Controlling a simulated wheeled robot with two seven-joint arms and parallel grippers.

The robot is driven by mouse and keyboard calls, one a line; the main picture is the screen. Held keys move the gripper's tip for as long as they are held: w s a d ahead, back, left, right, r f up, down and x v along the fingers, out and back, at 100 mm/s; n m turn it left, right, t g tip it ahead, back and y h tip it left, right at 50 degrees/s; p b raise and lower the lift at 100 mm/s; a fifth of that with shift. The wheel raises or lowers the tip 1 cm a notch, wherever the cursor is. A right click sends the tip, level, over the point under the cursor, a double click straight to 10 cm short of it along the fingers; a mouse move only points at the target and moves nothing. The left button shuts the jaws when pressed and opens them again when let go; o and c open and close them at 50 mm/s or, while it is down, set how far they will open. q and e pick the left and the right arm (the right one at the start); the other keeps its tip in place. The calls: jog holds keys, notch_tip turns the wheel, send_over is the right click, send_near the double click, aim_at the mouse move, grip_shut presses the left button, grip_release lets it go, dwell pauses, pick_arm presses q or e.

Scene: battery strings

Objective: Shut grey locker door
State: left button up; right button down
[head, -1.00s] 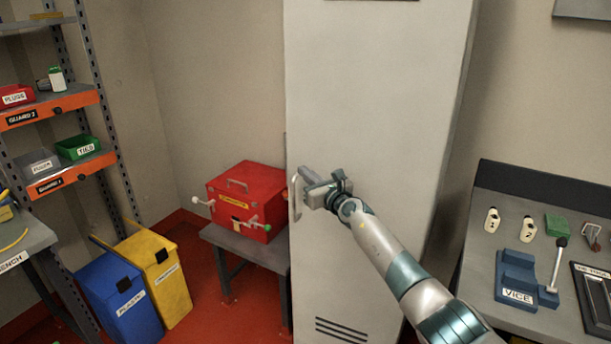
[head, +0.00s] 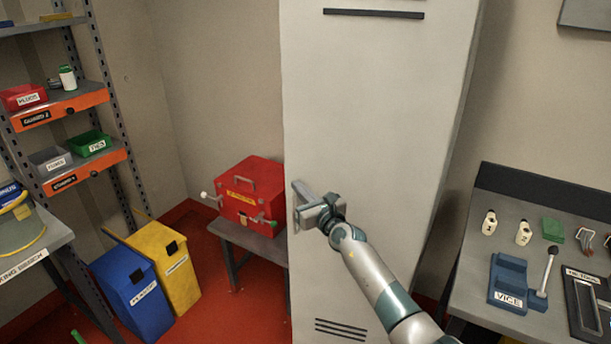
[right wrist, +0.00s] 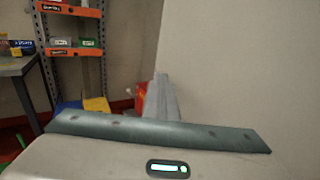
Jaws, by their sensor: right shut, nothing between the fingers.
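The grey locker (head: 385,100) stands tall in the middle of the head view, with its door face toward me. The door looks flush with the body, but I cannot tell whether a small gap remains. Its handle is at the left edge, mostly hidden by my right gripper. My right gripper (head: 301,190) is shut and empty, in front of the door's left edge near handle height. I cannot tell whether it touches the door. In the right wrist view its fingers (right wrist: 161,97) point forward beside the pale door face (right wrist: 235,70). My left gripper is not in view.
A red box (head: 250,190) sits on a low grey stand left of the locker. Blue (head: 130,290) and yellow (head: 165,262) bins stand farther left, by a shelf rack (head: 75,175). A workbench with a blue vice (head: 510,280) is at right. Red floor is open between.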

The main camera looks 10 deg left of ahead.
aim_at(293, 196)
jog(key=shift+s+a+f+p, duration=0.1)
jog(key=shift+s+a+p, duration=0.2)
jog(key=shift+s, duration=0.2)
jog(key=shift+s+a+p, duration=0.15)
jog(key=shift+s+a, duration=0.1)
jog(key=shift+s, duration=0.25)
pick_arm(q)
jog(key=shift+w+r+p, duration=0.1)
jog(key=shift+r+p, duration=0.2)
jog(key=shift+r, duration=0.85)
pick_arm(e)
jog(key=shift+s+a+f, duration=0.1)
jog(key=shift+s+a, duration=0.1)
jog(key=shift+s, duration=0.4)
